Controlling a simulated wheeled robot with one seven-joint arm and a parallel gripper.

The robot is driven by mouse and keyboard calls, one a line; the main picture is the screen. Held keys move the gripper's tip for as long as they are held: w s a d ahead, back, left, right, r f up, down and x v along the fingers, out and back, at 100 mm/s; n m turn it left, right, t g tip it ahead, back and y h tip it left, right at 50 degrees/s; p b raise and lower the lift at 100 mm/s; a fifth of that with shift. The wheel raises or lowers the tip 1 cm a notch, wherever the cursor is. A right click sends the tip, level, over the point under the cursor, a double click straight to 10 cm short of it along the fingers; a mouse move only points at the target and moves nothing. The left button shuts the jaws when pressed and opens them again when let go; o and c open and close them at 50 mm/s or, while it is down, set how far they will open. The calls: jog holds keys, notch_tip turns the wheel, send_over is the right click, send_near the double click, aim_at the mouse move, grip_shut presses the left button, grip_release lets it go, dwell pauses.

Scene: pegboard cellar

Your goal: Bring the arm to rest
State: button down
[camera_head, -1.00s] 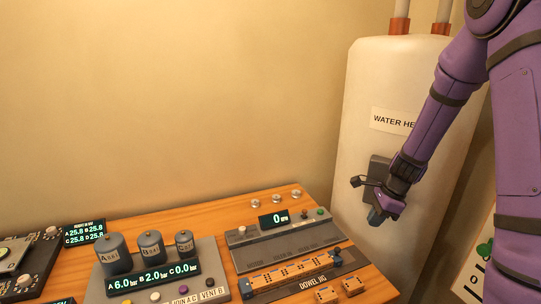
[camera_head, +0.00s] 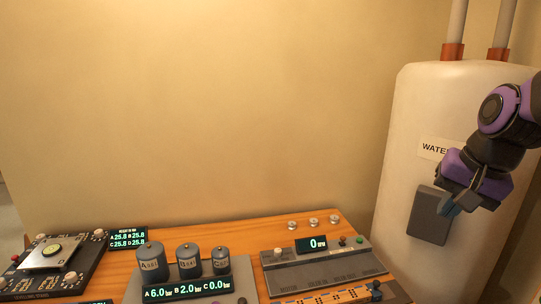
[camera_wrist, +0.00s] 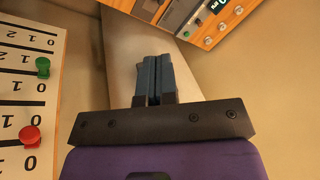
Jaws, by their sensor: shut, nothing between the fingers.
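My gripper (camera_head: 449,207) is at the right of the head view, in front of the white water heater (camera_head: 408,140) and its grey box (camera_head: 428,218). In the wrist view its two blue-grey fingers (camera_wrist: 155,80) lie together, shut with nothing between them. My purple arm is folded at the right edge of the head view. Whether the gripper touches the heater is not clear.
A wooden bench (camera_head: 262,236) runs along the bottom, with labelled grey canisters (camera_head: 188,258), a 0 RPM panel (camera_head: 318,262) and a levelling stand (camera_head: 52,255). A white numbered board (camera_wrist: 30,85) with green and red pegs is at the wrist view's left.

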jog(key=s+r+n+t, duration=0.1)
jog(key=s+r+n, duration=0.1)
jog(key=s, duration=0.3)
jog(key=s+r+n+t+h, duration=0.1)
jog(key=s+r+n, duration=0.2)
jog(key=s, duration=0.3)
jog(key=shift+a+n, duration=0.35)
jog(key=shift+n, duration=0.45)
jog(key=shift+s, duration=0.1)
